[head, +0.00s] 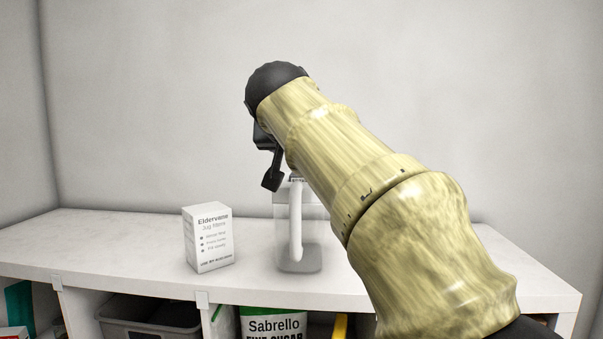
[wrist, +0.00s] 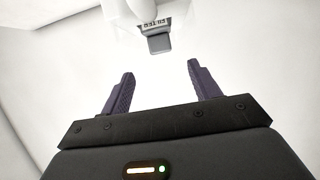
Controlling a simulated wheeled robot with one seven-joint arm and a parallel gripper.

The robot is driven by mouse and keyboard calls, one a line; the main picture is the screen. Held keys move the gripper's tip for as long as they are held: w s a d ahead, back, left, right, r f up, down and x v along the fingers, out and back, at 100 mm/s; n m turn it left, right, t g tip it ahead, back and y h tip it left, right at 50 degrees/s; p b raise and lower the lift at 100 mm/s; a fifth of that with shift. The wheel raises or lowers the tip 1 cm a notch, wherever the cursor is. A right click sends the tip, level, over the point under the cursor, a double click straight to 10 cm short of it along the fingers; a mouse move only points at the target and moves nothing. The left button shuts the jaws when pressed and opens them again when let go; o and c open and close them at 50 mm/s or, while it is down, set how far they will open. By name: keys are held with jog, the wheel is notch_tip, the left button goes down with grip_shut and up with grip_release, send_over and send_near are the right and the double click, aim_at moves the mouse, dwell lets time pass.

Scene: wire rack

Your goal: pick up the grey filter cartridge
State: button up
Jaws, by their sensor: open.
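I cannot make out a grey filter cartridge for certain in either view. A clear jug (head: 284,240) with a white handle (head: 296,225) stands upright on the white counter, its top partly behind my arm. In the wrist view, the white jug top (wrist: 125,12) shows at the upper edge, with a small grey block (wrist: 160,44) by it; I cannot tell whether that is the cartridge or part of the jug. My gripper (wrist: 160,75) is open and empty, its fingers apart and pointing toward the jug top. In the head view it hangs above the jug's left side (head: 270,170).
A white Eldervane jug filters box (head: 208,238) stands left of the jug on the counter (head: 110,245). Below are a grey bin (head: 150,330) and a Sabrello sugar packet (head: 273,325). The counter's left part is clear; my arm hides some of its right side.

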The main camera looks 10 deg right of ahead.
jog(key=p+x, duration=0.1)
jog(key=x, duration=0.3)
jog(key=shift+w+f, duration=0.1)
jog(key=shift+w, duration=0.1)
jog(key=shift+s, duration=0.1)
jog(key=shift+w+d+p, duration=0.1)
jog(key=shift+w+p, duration=0.25)
jog(key=shift+p, duration=0.25)
jog(key=p+x, duration=0.2)
jog(key=x, duration=0.2)
jog(key=shift+p, duration=0.4)
jog(key=shift+w+f, duration=0.25)
jog(key=shift+w, duration=0.05)
jog(key=shift+s, duration=0.1)
